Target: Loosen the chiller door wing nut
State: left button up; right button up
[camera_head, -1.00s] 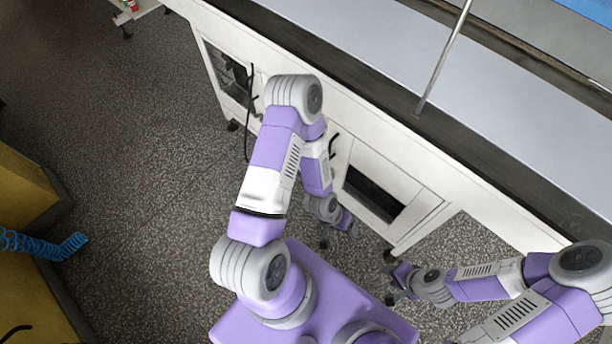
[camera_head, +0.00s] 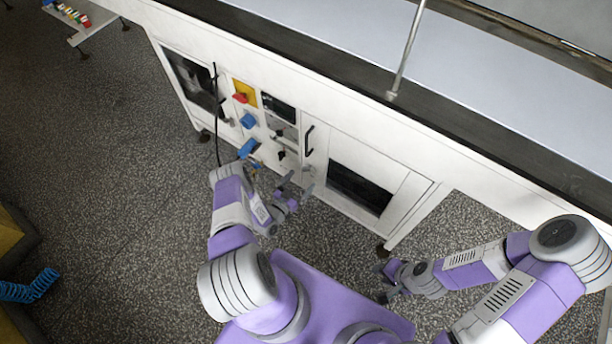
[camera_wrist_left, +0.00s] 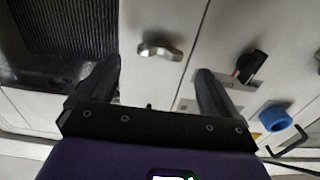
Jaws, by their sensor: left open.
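The wing nut (camera_wrist_left: 160,48) is a small metal piece with two lobes on the white chiller door front. In the left wrist view it lies just beyond and between my left fingertips, apart from both. My left gripper (camera_head: 297,184) is open and empty in front of the cabinet; it also shows in the left wrist view (camera_wrist_left: 157,72). The chiller door (camera_head: 405,185) has a dark mesh window (camera_head: 360,187). In the head view the nut is too small to make out clearly. My right gripper (camera_head: 388,284) hangs low at the right, its fingers apart and empty.
Left of the door are a red knob on a yellow plate (camera_head: 244,95), blue connectors (camera_head: 248,120) and a black switch (camera_wrist_left: 250,67). A black handle (camera_head: 309,140) sticks out nearby. A conveyor bed (camera_head: 480,80) runs above.

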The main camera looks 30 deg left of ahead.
aim_at(307, 173)
pick_arm(q)
jog(key=shift+w+d+b, duration=0.15)
jog(key=shift+w+b, duration=0.35)
jog(key=shift+w, duration=1.65)
jog(key=c, duration=1)
jog(key=shift+c, duration=0.2)
